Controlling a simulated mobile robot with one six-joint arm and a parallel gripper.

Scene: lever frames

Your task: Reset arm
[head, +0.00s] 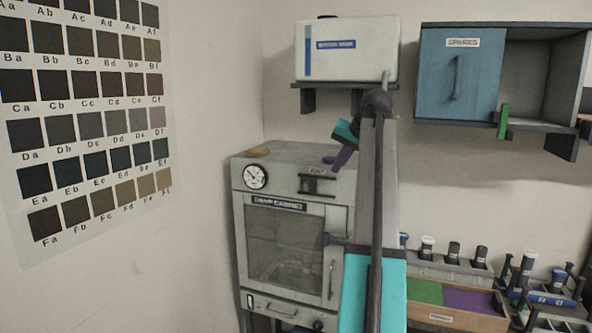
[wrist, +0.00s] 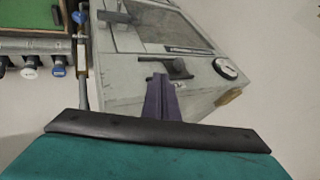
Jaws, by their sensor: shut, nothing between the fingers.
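My gripper (head: 332,160) is at the end of my raised arm, in front of the upper right part of the damp cabinet (head: 240,218). Its purple fingers are together and empty. In the wrist view my gripper (wrist: 161,78) points toward the cabinet (wrist: 135,87), which appears upside down there. The fingers overlap the cabinet's dark top latch (wrist: 180,68) in that view; I cannot tell whether they touch it. The latch also shows in the head view (head: 317,185), just below the fingers. The cabinet's glazed door (head: 285,243) looks shut.
A white water tank (head: 346,60) sits on a wall shelf above my gripper. A blue spares cupboard (head: 460,75) hangs at the right. A colour chart (head: 85,110) covers the left wall.

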